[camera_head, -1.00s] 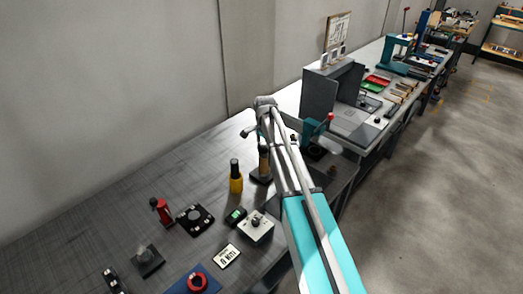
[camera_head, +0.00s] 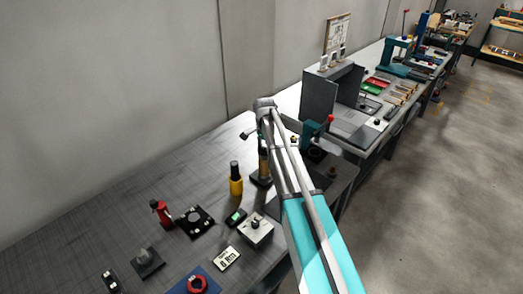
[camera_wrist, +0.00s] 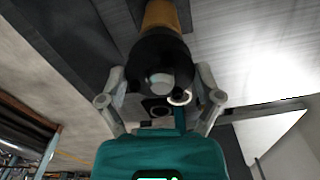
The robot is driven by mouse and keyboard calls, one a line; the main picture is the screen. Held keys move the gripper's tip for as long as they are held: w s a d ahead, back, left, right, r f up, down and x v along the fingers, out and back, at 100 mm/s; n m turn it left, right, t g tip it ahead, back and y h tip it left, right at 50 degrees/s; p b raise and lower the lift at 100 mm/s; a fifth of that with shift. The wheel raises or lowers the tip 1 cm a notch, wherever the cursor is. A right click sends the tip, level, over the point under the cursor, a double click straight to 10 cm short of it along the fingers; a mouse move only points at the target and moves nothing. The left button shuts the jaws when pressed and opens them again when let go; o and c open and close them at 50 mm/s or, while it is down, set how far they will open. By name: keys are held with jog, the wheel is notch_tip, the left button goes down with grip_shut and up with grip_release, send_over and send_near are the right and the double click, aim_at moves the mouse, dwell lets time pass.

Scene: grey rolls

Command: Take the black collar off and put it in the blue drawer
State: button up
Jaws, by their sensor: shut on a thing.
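In the wrist view my gripper (camera_wrist: 161,78) has its two grey fingers on either side of a round black collar (camera_wrist: 158,50), shut on it. A yellow-brown cylinder (camera_wrist: 160,14) extends beyond the collar, and a pale round end shows within the black. I cannot tell whether the collar is still around the cylinder. In the head view a tan upright post (camera_head: 263,166) on a dark base stands partly behind my arm; my fingertips and the collar are not clear there. I cannot make out a blue drawer in either view.
A yellow bottle-like item with a black top (camera_head: 236,178) stands just left of the post. A grey box with a knob (camera_head: 256,230), a red item (camera_head: 162,213) and a black plate (camera_head: 195,221) lie nearby. A teal press with a red knob (camera_head: 314,134) stands right of my arm.

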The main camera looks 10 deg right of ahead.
jog(key=shift+r, duration=0.1)
notch_tip(320, 180, up, 3)
jog(key=p, duration=0.2)
jog(key=shift+f+p, duration=0.2)
jog(key=shift+p, duration=0.2)
jog(key=s+r+p, duration=1)
jog(key=s, duration=0.4)
jog(key=shift+d, duration=0.25)
jog(key=shift+f, duration=0.1)
notch_tip(320, 180, down, 7)
jog(key=b, duration=0.7)
dwell(0.8)
dwell(0.4)
